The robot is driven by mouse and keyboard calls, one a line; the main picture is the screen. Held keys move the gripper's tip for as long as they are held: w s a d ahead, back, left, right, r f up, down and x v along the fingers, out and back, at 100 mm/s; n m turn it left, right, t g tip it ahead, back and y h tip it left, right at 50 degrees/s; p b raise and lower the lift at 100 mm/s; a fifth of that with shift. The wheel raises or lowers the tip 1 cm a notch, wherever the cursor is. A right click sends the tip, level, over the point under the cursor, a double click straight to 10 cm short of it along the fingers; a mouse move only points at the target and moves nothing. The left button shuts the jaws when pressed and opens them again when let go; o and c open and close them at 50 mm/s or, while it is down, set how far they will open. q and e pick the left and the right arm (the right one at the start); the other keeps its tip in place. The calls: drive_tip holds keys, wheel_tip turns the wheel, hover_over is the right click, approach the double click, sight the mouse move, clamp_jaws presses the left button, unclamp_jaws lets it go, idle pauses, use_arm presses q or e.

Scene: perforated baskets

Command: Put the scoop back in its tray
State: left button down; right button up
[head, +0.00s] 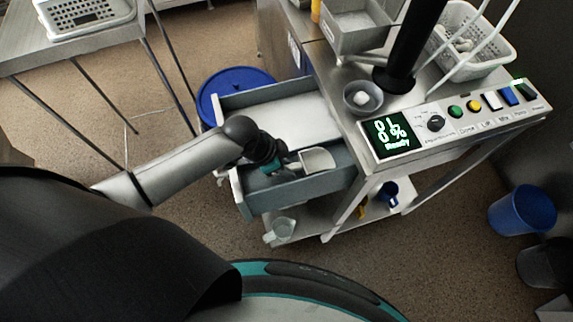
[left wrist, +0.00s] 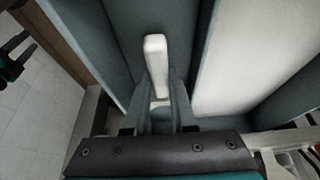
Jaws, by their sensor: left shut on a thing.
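The white scoop (head: 318,159) is over the narrow grey-blue tray (head: 328,178) along the near side of the pulled-out drawer. My left gripper (head: 284,165) is shut on the scoop, with the arm reaching in from the left. In the left wrist view the pale scoop handle (left wrist: 155,58) stands between the two fingers (left wrist: 158,112), with tray walls on both sides. I cannot tell whether the scoop touches the tray floor.
White material (head: 290,120) fills the wider drawer compartment beside the tray. The cart top holds a lit control panel (head: 390,134), a small bowl (head: 362,97) and a white perforated basket (head: 490,60). A clear jug (head: 281,230) stands on the lower shelf. A blue bin (head: 523,209) is at right.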

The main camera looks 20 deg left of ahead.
use_arm(q)
drive_tip(key=shift+f, duration=0.1)
drive_tip(key=c, duration=0.7)
unclamp_jaws()
drive_tip(key=shift+c, duration=0.2)
drive_tip(key=p+v, duration=0.2)
drive_tip(key=v, duration=1)
